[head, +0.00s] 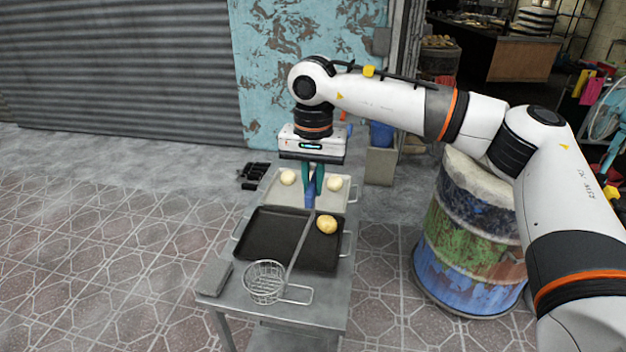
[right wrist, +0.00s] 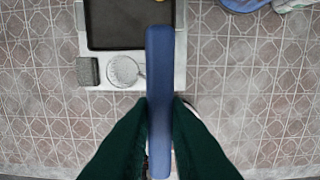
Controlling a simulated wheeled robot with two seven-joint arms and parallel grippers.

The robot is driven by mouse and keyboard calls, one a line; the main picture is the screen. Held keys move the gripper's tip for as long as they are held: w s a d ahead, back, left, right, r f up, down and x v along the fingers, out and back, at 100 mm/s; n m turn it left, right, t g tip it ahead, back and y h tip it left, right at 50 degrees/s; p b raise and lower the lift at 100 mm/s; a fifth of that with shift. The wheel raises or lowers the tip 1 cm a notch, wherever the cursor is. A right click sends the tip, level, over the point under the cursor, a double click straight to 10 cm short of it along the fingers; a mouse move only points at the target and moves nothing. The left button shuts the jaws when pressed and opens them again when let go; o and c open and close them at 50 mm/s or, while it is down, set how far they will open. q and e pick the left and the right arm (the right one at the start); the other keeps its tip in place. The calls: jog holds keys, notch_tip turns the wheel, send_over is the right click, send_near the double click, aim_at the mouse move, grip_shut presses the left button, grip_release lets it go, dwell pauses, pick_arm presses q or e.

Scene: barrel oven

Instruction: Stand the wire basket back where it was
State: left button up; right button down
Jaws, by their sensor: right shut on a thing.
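The wire basket (head: 264,284) is a round silver mesh bowl at the front of the metal table (head: 326,318), with a small wire loop at its right. A thin rod rises from it to a blue grip (head: 309,196). My right gripper (head: 313,184), with dark green fingers, is shut on this blue grip above the trays. In the right wrist view the grip (right wrist: 160,70) stands between the fingers (right wrist: 160,105), and the basket (right wrist: 123,71) shows far below. I cannot tell whether the basket touches the tabletop. My left gripper is not in view.
A dark tray (head: 268,238) holds one roll (head: 327,224); a pale tray (head: 334,203) behind it has two rolls. A grey block (head: 214,278) lies at the table's front left corner. A painted barrel (head: 466,235) stands at right. Floor at left is open.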

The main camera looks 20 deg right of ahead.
jog(key=shift+f, duration=0.15)
jog(key=c, duration=1)
grip_release()
jog(key=shift+s+r+p, duration=0.1)
jog(key=shift+r+p, duration=2.9)
jog(key=shift+r, duration=1.55)
